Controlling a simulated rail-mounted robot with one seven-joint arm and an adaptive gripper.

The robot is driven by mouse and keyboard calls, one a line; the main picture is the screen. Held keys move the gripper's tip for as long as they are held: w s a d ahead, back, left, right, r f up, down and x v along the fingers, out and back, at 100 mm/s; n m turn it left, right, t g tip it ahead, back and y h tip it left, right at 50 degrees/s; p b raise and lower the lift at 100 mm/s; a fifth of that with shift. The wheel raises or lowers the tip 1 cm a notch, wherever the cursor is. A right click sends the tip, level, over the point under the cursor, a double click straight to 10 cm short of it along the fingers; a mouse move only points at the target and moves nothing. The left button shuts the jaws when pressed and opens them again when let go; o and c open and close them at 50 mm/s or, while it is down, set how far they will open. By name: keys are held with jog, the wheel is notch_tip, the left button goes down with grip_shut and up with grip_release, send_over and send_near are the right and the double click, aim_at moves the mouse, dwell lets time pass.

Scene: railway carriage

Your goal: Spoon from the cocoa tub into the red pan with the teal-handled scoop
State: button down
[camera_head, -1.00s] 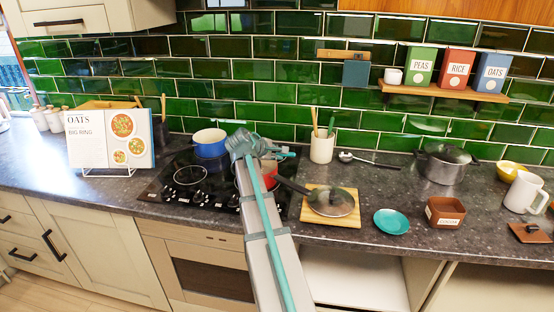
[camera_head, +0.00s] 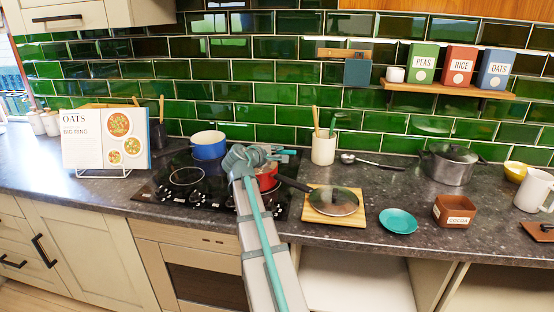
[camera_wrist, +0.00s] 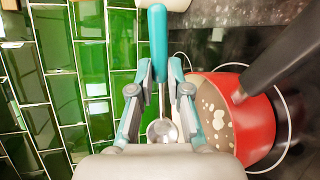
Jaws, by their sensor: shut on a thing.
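My gripper (camera_wrist: 161,82) is shut on the teal-handled scoop (camera_wrist: 158,45). Its metal bowl (camera_wrist: 161,132) shows between the fingers in the wrist view; whether it holds powder I cannot tell. The red pan (camera_head: 268,177) is on the hob, partly behind my arm and gripper (camera_head: 252,158). In the wrist view the red pan (camera_wrist: 268,126) is right of the gripper, with brown contents and pale spots, and its dark handle crosses it. The scoop bowl appears beside the pan, not over it. The brown cocoa tub (camera_head: 454,211) stands on the counter at the right.
A blue pan (camera_head: 208,146) stands behind the red pan on the hob (camera_head: 170,193). A lidded frying pan (camera_head: 333,201) on a board, a teal saucer (camera_head: 398,221) and a utensil pot (camera_head: 323,149) stand between hob and tub. A large grey pot (camera_head: 449,164) is behind the tub.

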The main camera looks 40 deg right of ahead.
jog(key=p, duration=0.3)
jog(key=shift+d+r+y, duration=0.1)
jog(key=shift+r+y, duration=0.2)
jog(key=g+y+p, duration=0.1)
jog(key=p, duration=0.3)
jog(key=g+y+p, duration=0.1)
jog(key=y+p, duration=0.1)
jog(key=p, duration=0.3)
jog(key=shift+w+d+r, duration=0.15)
jog(key=shift+w+r, duration=0.05)
jog(key=shift+r, duration=0.1)
jog(key=y+p, duration=0.1)
jog(key=p, duration=0.2)
jog(key=g+y+p, duration=0.1)
jog(key=p, duration=0.2)
jog(key=y+p, duration=0.1)
jog(key=p, duration=0.3)
jog(key=shift+w+d+r+g, duration=0.15)
jog(key=shift+d+r+g, duration=0.1)
jog(key=shift+r+g, duration=0.15)
jog(key=shift+d+y+p, duration=0.1)
jog(key=shift+y+p, duration=0.4)
jog(key=shift+p, duration=0.15)
jog(key=shift+r+g+p, duration=0.1)
jog(key=shift+g+p, duration=0.2)
jog(key=shift+p, duration=0.05)
